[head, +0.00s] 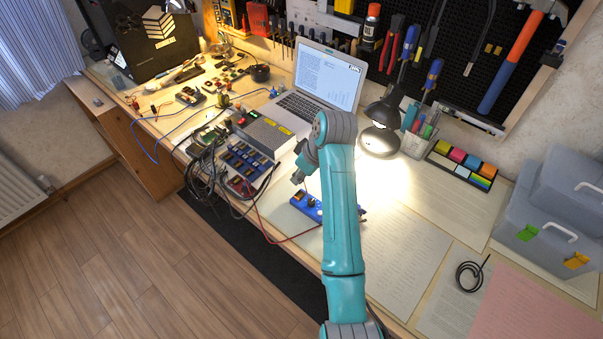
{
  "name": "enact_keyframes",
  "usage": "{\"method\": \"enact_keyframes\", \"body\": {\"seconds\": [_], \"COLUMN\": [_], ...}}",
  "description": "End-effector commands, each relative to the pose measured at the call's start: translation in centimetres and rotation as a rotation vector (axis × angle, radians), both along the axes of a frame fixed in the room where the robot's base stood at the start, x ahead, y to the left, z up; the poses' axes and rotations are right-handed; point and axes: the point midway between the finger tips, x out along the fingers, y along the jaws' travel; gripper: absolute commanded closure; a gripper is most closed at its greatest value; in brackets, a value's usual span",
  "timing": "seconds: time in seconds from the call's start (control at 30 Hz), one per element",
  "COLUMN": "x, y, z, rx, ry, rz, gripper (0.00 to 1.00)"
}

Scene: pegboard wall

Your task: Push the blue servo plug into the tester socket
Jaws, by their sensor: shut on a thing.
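My gripper (298,177) hangs at the end of the teal arm, small and dark in the head view. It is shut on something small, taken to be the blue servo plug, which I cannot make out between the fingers. Below it, a blue device (303,205) with knobs, likely the tester, lies on the bench. My arm hides its right part. The gripper is above and slightly left of this device; I cannot tell the gap. The socket is too small to see. A thin red wire runs left of the device.
Left of my gripper stand a blue module board (246,165) and a grey box with lit displays (264,135). Black cables (205,165) hang over the front edge. Behind are a laptop (325,75) and a lit lamp (381,120). Paper sheets (400,255) lie flat at right.

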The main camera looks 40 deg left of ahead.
Motion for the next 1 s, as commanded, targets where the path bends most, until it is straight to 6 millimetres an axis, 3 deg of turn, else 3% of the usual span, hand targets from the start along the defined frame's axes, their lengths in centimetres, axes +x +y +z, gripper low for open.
{"method": "enact_keyframes", "body": {"seconds": [0.63, 1.0], "x": [0.0, 0.0], "y": [0.0, 0.0], "z": [-4.7, -5.5], "rx": [-0.001, 0.0], "ry": [0.002, 0.0], "rz": [-0.007, -0.006], "gripper": [0.93, 0.93]}}
